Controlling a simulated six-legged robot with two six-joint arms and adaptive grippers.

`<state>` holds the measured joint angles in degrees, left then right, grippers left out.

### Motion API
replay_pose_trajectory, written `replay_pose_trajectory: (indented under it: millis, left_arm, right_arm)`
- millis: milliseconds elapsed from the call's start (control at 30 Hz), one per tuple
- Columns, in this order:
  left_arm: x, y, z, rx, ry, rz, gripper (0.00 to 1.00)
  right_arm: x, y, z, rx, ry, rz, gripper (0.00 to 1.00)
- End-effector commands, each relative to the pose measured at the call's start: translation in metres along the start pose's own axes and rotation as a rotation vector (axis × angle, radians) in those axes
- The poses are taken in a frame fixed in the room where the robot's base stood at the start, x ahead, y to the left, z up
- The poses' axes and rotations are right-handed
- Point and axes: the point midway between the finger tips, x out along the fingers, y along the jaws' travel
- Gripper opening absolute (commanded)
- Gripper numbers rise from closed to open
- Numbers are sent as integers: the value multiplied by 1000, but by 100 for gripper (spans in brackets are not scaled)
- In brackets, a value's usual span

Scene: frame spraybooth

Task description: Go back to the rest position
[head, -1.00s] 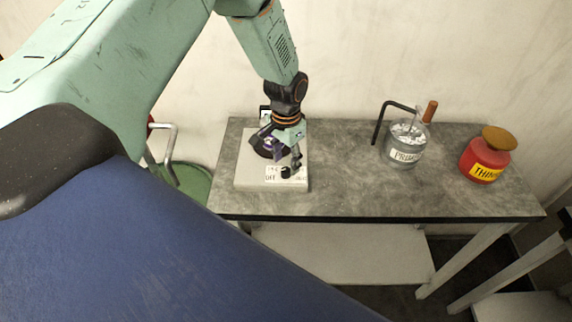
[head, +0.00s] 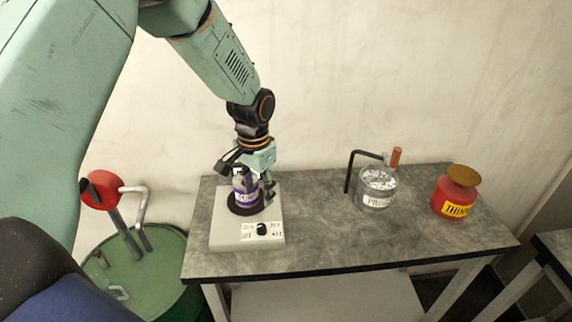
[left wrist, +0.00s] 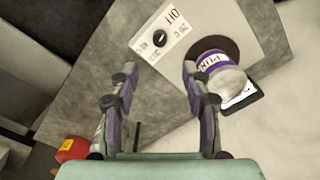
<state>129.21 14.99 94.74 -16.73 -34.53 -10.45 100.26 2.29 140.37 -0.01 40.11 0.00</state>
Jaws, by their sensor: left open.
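My left gripper (head: 256,182) is at the hot plate on the workbench, and it also shows in the left wrist view (left wrist: 160,72). Its fingers stand apart with nothing between them. A jar with a purple label (head: 244,196) sits on the dark round heating disc of the pale hot plate (head: 224,232). In the left wrist view the jar (left wrist: 220,74) is just right of the right finger, not between the fingers. The hot plate's black knob (head: 262,229) is uncovered on its front. My right gripper is in neither view.
The grey bench (head: 320,240) also carries a bent black rod (head: 349,170), a primer pot (head: 377,190) and a red thinner pot (head: 455,197) to the right. A green drum (head: 150,268) with a red part stands left of the bench. A wall rises behind.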

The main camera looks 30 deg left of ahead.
Motion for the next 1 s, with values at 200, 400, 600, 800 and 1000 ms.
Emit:
replay_pose_trajectory:
  millis: [200, 400, 600, 800, 1000]
  left_arm:
    - [8, 5, 4, -1, -2, 5, 48]
    - [78, 50, 51, -36, -6, 46, 48]
    - [142, 102, 134, -115, -6, 72, 48]
    - [168, 134, 219, -197, -10, 56, 48]
    - [166, 150, 287, -248, -14, 18, 48]
  right_arm:
    - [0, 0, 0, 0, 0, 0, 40]
    - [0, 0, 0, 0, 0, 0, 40]
    - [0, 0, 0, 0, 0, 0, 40]
    - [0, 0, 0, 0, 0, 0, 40]
    - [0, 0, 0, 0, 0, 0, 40]
